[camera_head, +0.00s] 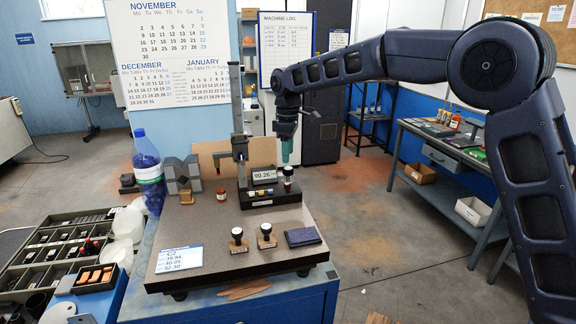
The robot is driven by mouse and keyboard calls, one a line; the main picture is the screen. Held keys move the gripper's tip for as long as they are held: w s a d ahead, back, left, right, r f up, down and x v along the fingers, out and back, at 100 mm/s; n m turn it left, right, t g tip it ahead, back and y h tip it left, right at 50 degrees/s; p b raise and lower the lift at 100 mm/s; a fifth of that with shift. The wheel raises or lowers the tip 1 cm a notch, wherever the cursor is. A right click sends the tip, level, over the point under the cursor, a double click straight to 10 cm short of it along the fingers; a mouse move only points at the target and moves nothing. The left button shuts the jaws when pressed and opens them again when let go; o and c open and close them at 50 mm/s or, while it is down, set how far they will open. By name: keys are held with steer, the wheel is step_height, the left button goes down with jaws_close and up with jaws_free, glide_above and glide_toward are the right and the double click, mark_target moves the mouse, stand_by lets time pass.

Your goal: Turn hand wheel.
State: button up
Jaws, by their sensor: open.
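A height gauge stands on the speckled granite plate (205,225), with a tall grey column (238,110), a display (264,172) and a black base (262,200). A small dark round knob (288,171) shows at the right end of the base; I cannot tell whether it is the hand wheel, and no other wheel is clear. My gripper (285,160) is open and empty, pointing down above this knob. Its teal jaws look small, and I cannot tell the exact gap to the knob.
Two stamps (266,237) and a dark blue pad (303,237) lie at the plate's front. Dark grey blocks (183,176) and a blue bottle (147,165) stand left. A compartment tray (62,238) is far left. A workbench (448,150) stands right, with open floor between.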

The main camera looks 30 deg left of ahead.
mark_target(288, 168)
steer(key=shift+f, duration=2.65)
steer(key=c, duration=1)
